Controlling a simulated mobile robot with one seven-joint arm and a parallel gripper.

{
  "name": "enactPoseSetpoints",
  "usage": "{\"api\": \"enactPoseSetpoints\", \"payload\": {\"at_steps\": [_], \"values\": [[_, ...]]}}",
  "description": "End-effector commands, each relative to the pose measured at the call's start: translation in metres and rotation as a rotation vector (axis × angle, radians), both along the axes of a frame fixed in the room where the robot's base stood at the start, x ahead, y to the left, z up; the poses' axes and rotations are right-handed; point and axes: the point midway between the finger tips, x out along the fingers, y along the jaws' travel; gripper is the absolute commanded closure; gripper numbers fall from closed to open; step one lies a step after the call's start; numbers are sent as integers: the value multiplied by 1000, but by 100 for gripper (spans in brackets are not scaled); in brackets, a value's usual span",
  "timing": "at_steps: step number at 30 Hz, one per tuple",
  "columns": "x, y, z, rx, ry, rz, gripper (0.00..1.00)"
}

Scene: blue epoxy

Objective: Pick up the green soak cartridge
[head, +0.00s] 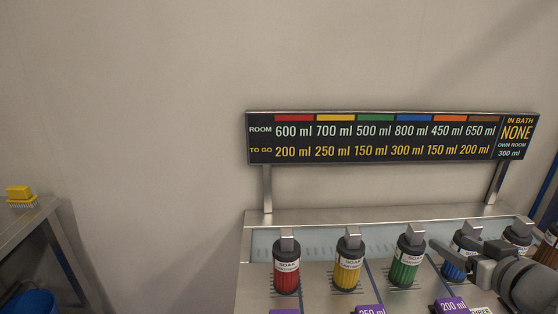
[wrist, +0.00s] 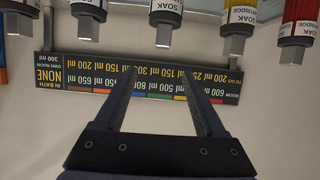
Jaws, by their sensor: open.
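The green soak cartridge (head: 407,260) stands upright in the steel rack in the head view, between the yellow and blue cartridges. It has a white label and a grey square tab on top. In the wrist view, which is upside down, the green cartridge (wrist: 166,8) is cut off by the top edge. My gripper (head: 436,245) shows just right of the green cartridge in the head view, partly covering the blue one. In the wrist view my gripper (wrist: 158,73) is open, with nothing between its fingers, and the green cartridge's tab lies beyond the fingertips.
Red (head: 286,266), yellow (head: 348,263) and blue (head: 460,262) cartridges stand in the same row, with others at right. A sign board (head: 375,137) rises behind the rack. Purple volume tags (head: 369,310) sit in front. A side table (head: 25,222) with a yellow brush (head: 20,194) is at far left.

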Motion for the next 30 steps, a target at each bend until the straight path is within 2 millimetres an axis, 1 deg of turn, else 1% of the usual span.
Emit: {"api": "enactPoseSetpoints", "payload": {"at_steps": [2, 4, 12, 26, 29, 30], "values": [[-3, 0, -2, 15, 1, -4, 28], [1, 0, -3, 20, 2, -2, 28], [26, -1, -11, 22, 2, 1, 28], [57, -2, -23, 21, 2, 1, 28], [62, -3, -27, 20, 4, -2, 28], [67, -3, -31, 18, 3, -1, 28]]}}
